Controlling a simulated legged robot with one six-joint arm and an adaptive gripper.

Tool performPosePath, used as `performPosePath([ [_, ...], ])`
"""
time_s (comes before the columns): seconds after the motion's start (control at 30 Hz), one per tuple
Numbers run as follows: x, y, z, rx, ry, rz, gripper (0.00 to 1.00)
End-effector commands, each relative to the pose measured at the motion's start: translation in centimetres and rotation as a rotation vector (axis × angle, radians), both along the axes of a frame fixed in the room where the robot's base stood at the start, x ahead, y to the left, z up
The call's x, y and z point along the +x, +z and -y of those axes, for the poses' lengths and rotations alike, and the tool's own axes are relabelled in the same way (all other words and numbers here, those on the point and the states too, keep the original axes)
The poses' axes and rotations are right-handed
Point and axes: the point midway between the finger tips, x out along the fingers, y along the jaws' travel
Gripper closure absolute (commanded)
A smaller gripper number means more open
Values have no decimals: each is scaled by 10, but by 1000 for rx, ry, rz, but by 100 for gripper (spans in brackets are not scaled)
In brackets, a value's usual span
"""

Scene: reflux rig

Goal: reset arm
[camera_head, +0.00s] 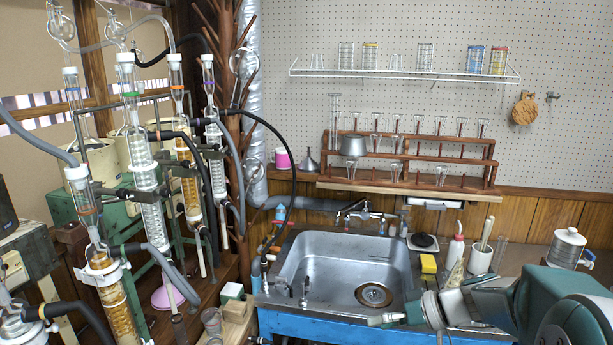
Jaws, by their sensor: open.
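My arm reaches in from the lower right corner, with its dark green and grey links in front of the counter. My gripper (392,319) is at the arm's left end, over the front right edge of the steel sink (310,258). It points left and is open, with nothing seen between its fingers. The fingers are small and partly edge-on, so their exact gap is hard to see. The reflux rig (142,175), with glass columns, clamps and hoses, stands on the left, well apart from my gripper.
A yellow sponge (428,264), a white squeeze bottle (456,250) and a white mug (481,259) stand close behind my arm. The sink basin is empty.

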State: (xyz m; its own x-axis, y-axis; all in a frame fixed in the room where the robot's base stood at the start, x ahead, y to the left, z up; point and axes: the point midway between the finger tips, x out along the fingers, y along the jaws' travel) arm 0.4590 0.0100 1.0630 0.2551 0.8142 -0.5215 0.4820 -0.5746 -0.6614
Motion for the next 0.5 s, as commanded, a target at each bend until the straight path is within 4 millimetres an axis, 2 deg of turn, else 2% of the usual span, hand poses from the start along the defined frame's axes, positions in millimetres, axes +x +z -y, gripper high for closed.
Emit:
performPosePath([
  [0.03,-16,8,-9,-53,9,-32,26],
  [0.2,-66,17,-24,-239,-17,-145,26],
  [0.5,-143,28,-22,-554,-187,-200,26],
])
